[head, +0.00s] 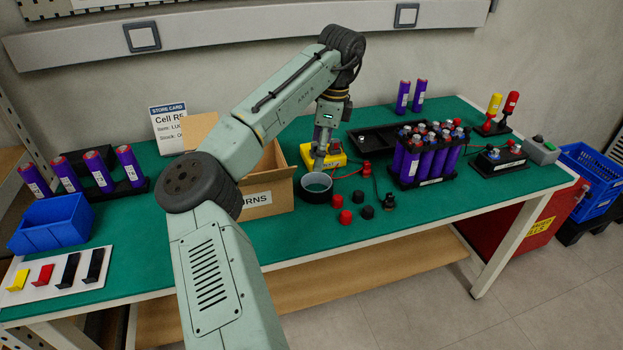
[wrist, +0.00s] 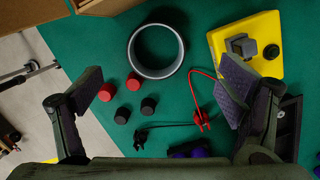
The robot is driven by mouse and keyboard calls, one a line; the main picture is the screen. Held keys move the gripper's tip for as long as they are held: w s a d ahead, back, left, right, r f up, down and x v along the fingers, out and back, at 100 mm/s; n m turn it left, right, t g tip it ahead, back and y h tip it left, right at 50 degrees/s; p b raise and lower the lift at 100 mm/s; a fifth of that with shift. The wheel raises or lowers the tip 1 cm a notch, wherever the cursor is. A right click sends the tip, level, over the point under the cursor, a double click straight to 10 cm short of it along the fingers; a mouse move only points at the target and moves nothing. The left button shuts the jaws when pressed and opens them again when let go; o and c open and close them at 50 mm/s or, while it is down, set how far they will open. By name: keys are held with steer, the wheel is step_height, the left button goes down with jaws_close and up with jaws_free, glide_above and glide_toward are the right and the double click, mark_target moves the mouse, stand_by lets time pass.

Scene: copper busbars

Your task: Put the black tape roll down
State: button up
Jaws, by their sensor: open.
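My gripper (head: 318,166) points down just above and behind the roll in the head view. In the wrist view my gripper (wrist: 165,86) has its two fingers wide apart, with nothing between the pads. The roll is apart from both fingers.
The RETURNS cardboard box (head: 266,190) stands left of the roll. Red caps (head: 345,217) and black caps (head: 367,212) lie to the right. A rack of purple cells (head: 425,160) stands farther right.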

mark_target(316, 183)
steer(key=f, duration=0.4)
steer(key=shift+w+a+f, duration=0.1)
steer(key=shift+a, duration=0.1)
steer(key=shift+s+a+f+p, duration=0.1)
steer(key=shift+s+f+p, duration=0.2)
steer(key=shift+f, duration=1.1)
steer(key=shift+s+a+f+p, duration=0.1)
steer(key=shift+f+p, duration=0.3)
steer(key=shift+f, duration=0.95)
steer(key=c, duration=1.4)
steer(key=shift+o, duration=0.2)
steer(key=shift+r, duration=0.1)
